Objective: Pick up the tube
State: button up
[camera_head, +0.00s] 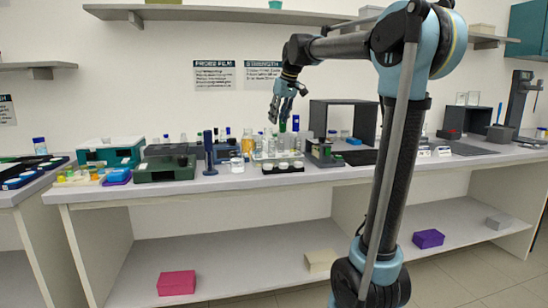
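My gripper (280,110) hangs above the bench, fingers pointing down, over a light-coloured rack (278,155) that holds several clear tubes (268,145). A small green-topped item (283,127), perhaps a capped tube, shows just under the fingertips. I cannot tell whether the fingers touch it or whether it stands in the rack. The gripper is too small in this view to tell whether it is open or shut. Which tube the task names is not clear from the picture.
Left of the rack stand a jar (237,165), a dark blue upright device (209,153) and a dark green box (166,163). Right of it are a small green-grey device (323,153) and an open grey enclosure (344,117). A wall shelf (230,14) runs above.

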send_over(272, 144)
jog(key=f, duration=0.7)
jog(key=shift+w+d+f, duration=0.15)
jog(key=shift+w+d, duration=0.15)
jog(key=shift+d, duration=0.1)
jog(key=shift+s+x, duration=0.1)
jog(key=shift+x, duration=1.25)
jog(key=shift+s+x, duration=0.15)
jog(key=shift+x, duration=1.2)
jog(key=shift+d+f, duration=0.15)
jog(key=shift+d, duration=0.05)
jog(key=c, duration=0.5)
